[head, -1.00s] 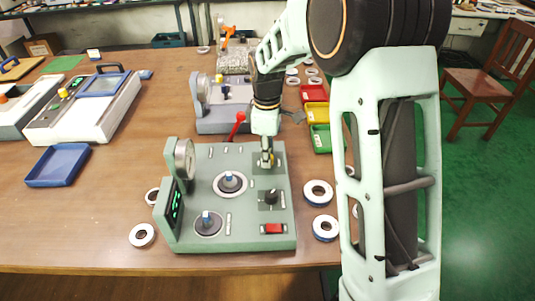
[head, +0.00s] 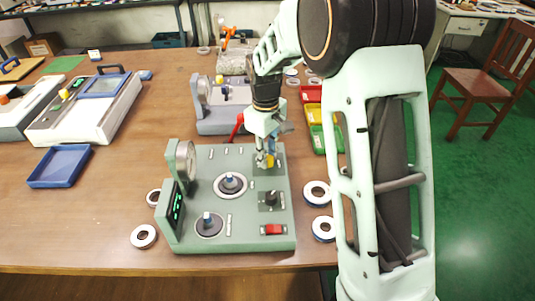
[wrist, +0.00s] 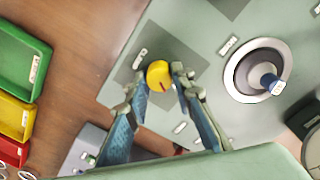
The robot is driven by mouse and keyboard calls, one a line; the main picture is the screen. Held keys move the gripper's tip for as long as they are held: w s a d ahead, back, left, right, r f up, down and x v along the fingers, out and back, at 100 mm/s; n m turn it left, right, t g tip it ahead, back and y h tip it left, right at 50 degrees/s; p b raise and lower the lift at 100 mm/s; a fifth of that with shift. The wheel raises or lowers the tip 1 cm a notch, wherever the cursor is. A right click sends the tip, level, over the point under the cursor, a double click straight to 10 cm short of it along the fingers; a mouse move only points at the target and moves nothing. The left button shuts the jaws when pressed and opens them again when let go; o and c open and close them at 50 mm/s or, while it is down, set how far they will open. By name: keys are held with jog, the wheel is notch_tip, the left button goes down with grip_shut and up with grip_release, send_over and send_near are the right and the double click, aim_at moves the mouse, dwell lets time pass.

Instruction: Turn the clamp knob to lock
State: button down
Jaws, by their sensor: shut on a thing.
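The clamp knob is a round yellow knob (wrist: 159,75) with a dark red mark, on a dark square plate of the grey-green bench device (wrist: 215,55). In the head view the knob (head: 270,162) shows at the device's back right, partly hidden by my fingers. My gripper (wrist: 154,82) is shut on the knob, one finger on each side of it in the wrist view. In the head view my gripper (head: 265,160) comes down onto it from above, tilted. A label beside the knob is too small to read.
The device (head: 240,240) also carries a dial gauge (head: 186,160), two round posts, a black knob (head: 270,198) and a red switch (head: 273,229). Rings lie at right; coloured bins (wrist: 20,70) stand beyond.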

jog(key=m+p, duration=0.1)
jog(key=m, duration=0.5)
jog(key=shift+w+m, duration=0.1)
jog(key=shift+m, duration=0.2)
jog(key=m, duration=0.5)
jog(key=shift+p, duration=0.4)
jog(key=shift+m, duration=0.4)
jog(key=c, duration=1.7)
grip_release()
jog(key=shift+o, duration=0.2)
notch_tip(320, 180, up, 12)
jog(key=shift+a, duration=0.15)
